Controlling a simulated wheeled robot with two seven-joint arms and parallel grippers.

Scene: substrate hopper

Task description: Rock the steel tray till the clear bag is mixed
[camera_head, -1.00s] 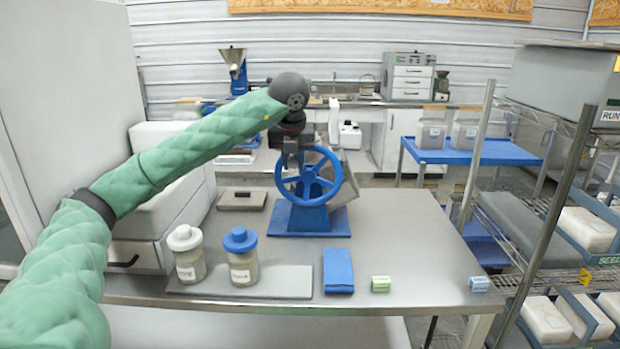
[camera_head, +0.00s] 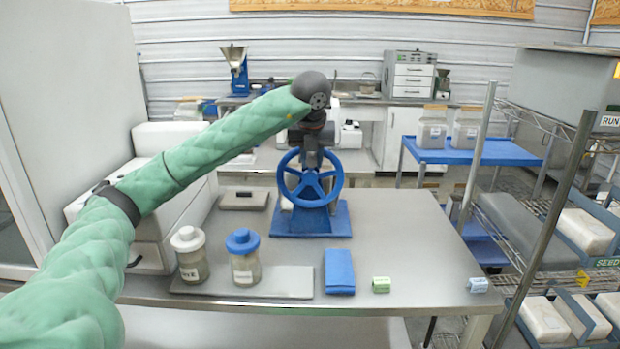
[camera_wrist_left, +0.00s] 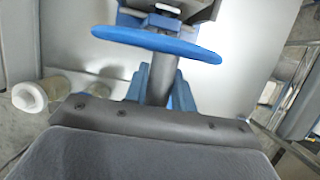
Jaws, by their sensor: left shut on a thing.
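A blue handwheel (camera_head: 310,206) stands upright on a blue stand (camera_head: 338,224) on the grey table. My left gripper (camera_head: 313,146) is at the top of the wheel and shut on it; its fingertips are hard to make out. The wheel also shows nearly edge-on in the left wrist view (camera_wrist_left: 160,42), beyond a dark bar. A pale container (camera_head: 290,202) behind the wheel is mostly hidden. I cannot pick out a steel tray or a clear bag for certain. My right gripper is not in view.
A white-lidded jar (camera_head: 190,260) and a blue-lidded jar (camera_head: 244,262) stand on a flat grey plate (camera_head: 295,284). A wire rack (camera_head: 540,165) stands right.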

